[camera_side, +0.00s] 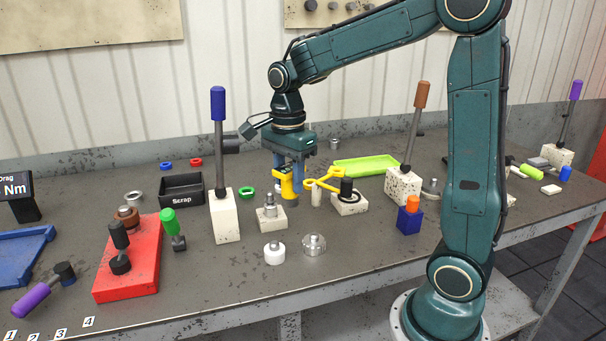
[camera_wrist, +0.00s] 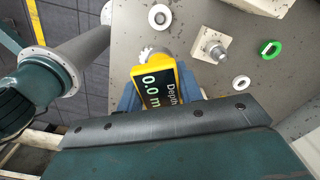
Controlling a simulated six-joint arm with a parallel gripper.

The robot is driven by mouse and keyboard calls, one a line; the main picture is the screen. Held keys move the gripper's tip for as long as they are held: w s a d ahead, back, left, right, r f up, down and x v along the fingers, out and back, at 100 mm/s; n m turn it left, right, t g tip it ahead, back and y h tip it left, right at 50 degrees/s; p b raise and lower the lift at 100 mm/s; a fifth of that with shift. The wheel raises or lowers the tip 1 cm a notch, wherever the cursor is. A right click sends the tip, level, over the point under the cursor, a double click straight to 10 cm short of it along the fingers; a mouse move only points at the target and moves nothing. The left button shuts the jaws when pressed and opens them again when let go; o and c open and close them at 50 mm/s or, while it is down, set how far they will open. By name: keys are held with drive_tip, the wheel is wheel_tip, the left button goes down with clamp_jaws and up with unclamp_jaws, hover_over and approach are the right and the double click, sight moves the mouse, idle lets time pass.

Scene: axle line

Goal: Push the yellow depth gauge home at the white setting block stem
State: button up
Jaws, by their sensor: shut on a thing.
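The yellow depth gauge (camera_side: 288,187) is gripped in my gripper (camera_side: 289,174) above the bench. Its display shows in the wrist view (camera_wrist: 166,88), reading 0.0. The white setting block (camera_side: 271,222) stands in front and to the left of the gauge in the side view, with a metal stem (camera_side: 269,203) upright on it. In the wrist view the block and stem (camera_wrist: 213,46) lie above and right of the gauge, apart from it.
A white block with a blue-topped lever (camera_side: 219,130) rises left of the setting block. A yellow forked tool (camera_side: 325,181) and a block with a black knob (camera_side: 348,203) stand right.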

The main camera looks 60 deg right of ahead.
drive_tip(key=shift+n, duration=0.4)
drive_tip(key=a, duration=0.1)
drive_tip(key=w+a+f, duration=0.2)
drive_tip(key=a, duration=0.1)
drive_tip(key=shift+w, duration=0.1)
drive_tip(key=shift+d, duration=0.1)
drive_tip(key=shift+f, duration=2.75)
drive_tip(key=shift+f, duration=1.5)
drive_tip(key=o, duration=1.2)
drive_tip(key=shift+c, duration=0.2)
wheel_tip(320, 180, up, 14)
